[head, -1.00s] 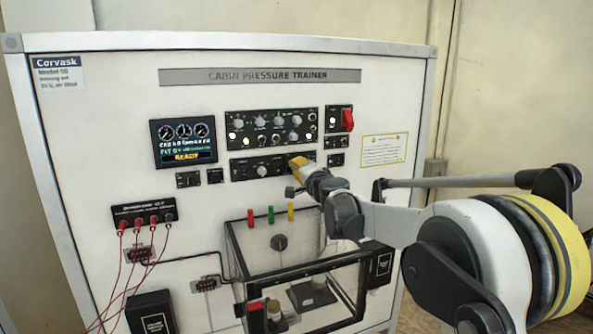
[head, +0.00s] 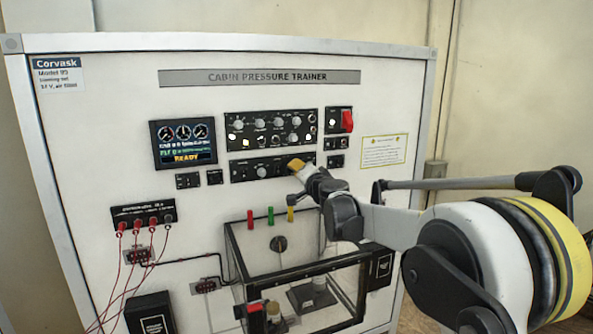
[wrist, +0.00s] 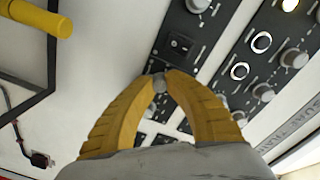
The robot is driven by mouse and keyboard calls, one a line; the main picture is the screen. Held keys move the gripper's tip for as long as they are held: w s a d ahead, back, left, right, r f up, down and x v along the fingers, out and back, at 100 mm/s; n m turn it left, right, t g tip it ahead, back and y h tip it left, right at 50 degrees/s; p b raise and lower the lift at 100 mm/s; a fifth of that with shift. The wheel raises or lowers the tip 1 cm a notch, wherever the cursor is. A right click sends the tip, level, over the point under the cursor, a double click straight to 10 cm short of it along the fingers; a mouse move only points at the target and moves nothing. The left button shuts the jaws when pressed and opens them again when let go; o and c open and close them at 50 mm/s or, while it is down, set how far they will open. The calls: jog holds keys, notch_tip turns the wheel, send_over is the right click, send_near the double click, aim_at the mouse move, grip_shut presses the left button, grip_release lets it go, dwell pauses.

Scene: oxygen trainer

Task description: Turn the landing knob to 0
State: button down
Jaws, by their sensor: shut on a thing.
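The lower black control strip (head: 240,172) on the trainer board carries a round knob (head: 262,171) left of its middle. Near its right end, my gripper (head: 295,165) reaches in from the right, and its yellow fingers cover that part of the strip. In the wrist view, the two yellow fingertips of my gripper (wrist: 161,77) are closed on a small grey knob (wrist: 159,85) on this strip. This is likely the landing knob, but its label and pointer are too small or hidden to read.
An upper panel (head: 270,113) with several knobs and lit buttons sits just above. A red switch (head: 347,121) is to its right. The small screen (head: 184,143) reads READY. A clear-walled box (head: 300,270) with coloured pegs projects below my gripper.

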jog(key=c, duration=1.6)
grip_release()
jog(key=shift+a, duration=0.15)
jog(key=v, duration=1.2)
